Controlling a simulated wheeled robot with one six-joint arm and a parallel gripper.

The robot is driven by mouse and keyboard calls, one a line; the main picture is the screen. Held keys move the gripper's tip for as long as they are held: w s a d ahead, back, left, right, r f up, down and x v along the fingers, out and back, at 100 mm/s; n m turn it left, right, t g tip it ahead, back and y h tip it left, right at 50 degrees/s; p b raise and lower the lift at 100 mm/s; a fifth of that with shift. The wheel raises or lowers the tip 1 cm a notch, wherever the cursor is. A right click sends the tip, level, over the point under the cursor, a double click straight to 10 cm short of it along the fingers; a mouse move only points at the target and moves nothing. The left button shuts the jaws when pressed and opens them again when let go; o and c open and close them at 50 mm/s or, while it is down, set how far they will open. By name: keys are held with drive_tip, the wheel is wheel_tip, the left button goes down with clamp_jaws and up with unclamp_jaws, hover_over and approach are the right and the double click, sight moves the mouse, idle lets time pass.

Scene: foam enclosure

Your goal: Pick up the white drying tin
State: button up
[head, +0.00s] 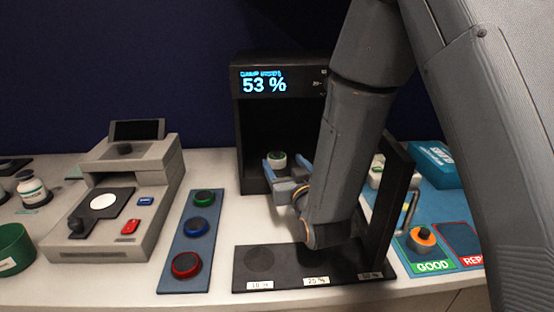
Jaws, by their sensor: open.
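A small white tin (279,162) with a green band and dark top stands inside the open front of the black chamber (240,125). It looks like the white drying tin, but its lower part is partly hidden. My gripper (285,168) reaches into the chamber from the front right. Its blue fingers are open, one on each side of the tin in the picture. I cannot tell whether either finger touches it.
The chamber display reads 53 %. In front lies a black plate (245,262) with labelled spots and an upright post. A button panel (187,238) and grey instrument (140,175) stand left. A blue mat with GOOD and red-bordered areas (432,264) lies right.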

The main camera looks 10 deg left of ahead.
sight(278, 156)
drive_tip(key=shift+p+x, duration=0.95)
drive_tip(key=shift+x, duration=2.8)
drive_tip(key=shift+f, duration=0.25)
drive_tip(key=shift+c, duration=0.3)
drive_tip(key=c, duration=1.1)
